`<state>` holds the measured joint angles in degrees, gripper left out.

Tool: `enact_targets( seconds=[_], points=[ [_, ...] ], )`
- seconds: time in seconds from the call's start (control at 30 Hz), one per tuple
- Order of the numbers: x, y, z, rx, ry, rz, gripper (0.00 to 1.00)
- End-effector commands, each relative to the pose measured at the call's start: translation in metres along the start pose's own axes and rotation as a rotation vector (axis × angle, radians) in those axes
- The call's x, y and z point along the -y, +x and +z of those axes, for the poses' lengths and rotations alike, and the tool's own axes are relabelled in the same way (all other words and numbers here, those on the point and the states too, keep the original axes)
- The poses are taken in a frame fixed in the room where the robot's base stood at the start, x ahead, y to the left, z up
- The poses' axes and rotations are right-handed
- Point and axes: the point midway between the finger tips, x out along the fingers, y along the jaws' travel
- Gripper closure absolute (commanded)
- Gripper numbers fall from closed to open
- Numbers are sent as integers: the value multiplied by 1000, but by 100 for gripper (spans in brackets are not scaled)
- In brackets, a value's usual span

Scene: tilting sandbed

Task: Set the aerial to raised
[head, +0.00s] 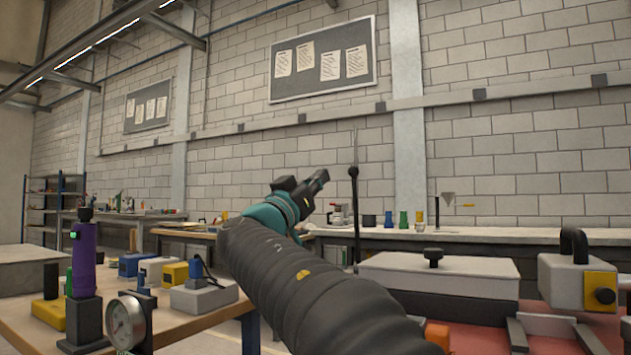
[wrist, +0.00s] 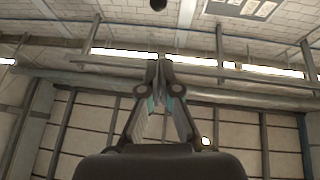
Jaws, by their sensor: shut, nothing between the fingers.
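A pale box with a black knob (head: 433,257) and a grey block with a handle (head: 577,270) sit on the right. A wooden table (head: 190,325) at left carries a purple cylinder (head: 83,262), a gauge (head: 127,320) and small boxes. Air around my gripper looks clear.

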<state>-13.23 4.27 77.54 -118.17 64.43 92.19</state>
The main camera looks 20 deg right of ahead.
Motion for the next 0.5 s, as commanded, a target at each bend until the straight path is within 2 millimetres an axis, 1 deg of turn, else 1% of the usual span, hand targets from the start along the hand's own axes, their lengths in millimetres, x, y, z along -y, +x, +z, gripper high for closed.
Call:
enact_targets(
  seconds=[0.03,0.1,0.37,0.4,0.5],
  points=[
    [-1,12,-2,0,-2,4,100],
    [0,25,-2,0,-2,3,100],
    [1,72,-2,0,-1,0,100],
    [1,75,5,1,-3,-1,100],
    [1,84,15,1,-2,-1,100]
  ],
)
